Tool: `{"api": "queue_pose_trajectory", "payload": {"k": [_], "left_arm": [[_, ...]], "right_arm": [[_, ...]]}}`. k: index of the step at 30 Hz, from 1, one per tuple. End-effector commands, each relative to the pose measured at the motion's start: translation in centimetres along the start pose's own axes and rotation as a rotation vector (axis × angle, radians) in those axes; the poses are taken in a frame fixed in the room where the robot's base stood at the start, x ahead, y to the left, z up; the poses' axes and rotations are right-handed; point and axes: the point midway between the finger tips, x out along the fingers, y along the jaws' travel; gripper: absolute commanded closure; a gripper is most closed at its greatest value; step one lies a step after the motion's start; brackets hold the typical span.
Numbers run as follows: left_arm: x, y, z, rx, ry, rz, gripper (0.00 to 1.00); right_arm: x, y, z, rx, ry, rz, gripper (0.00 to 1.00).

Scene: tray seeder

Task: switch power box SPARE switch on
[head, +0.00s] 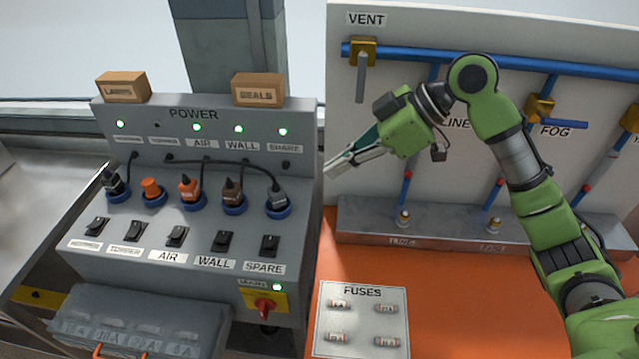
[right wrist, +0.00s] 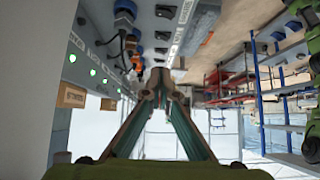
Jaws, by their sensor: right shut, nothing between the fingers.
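The grey power box (head: 140,220) stands at the left in the head view; part of it shows upside down in the right wrist view (right wrist: 95,40). Its black SPARE switch (head: 270,244) is at the right end of the switch row, above its SPARE label (head: 264,267). The SPARE lamp (head: 283,131) glows green. My right gripper (head: 328,172) is shut and empty, just right of the box's upper right side and well above the SPARE switch. In the right wrist view its fingertips (right wrist: 160,78) meet. My left gripper is not in view.
A black plug (head: 277,197) with a cable sits above the SPARE switch. A red knob (head: 265,308) on a yellow plate is below it. Two cardboard boxes (head: 258,88) stand on top. A fuse panel (head: 360,318) and a valve board (head: 400,20) are to the right.

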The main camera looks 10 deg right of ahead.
Motion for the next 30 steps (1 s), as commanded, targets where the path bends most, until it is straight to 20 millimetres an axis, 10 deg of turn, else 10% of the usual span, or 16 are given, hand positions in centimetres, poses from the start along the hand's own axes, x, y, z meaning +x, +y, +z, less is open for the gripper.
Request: {"api": "queue_pose_trajectory", "payload": {"k": [23,30], "left_arm": [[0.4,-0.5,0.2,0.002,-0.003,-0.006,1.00],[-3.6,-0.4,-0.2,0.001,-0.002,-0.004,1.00]], "right_arm": [[-3.0,0.4,-0.1,-0.001,0.000,-0.001,1.00],[-5.9,0.3,-3.0,-0.001,0.000,-0.001,1.00]]}}
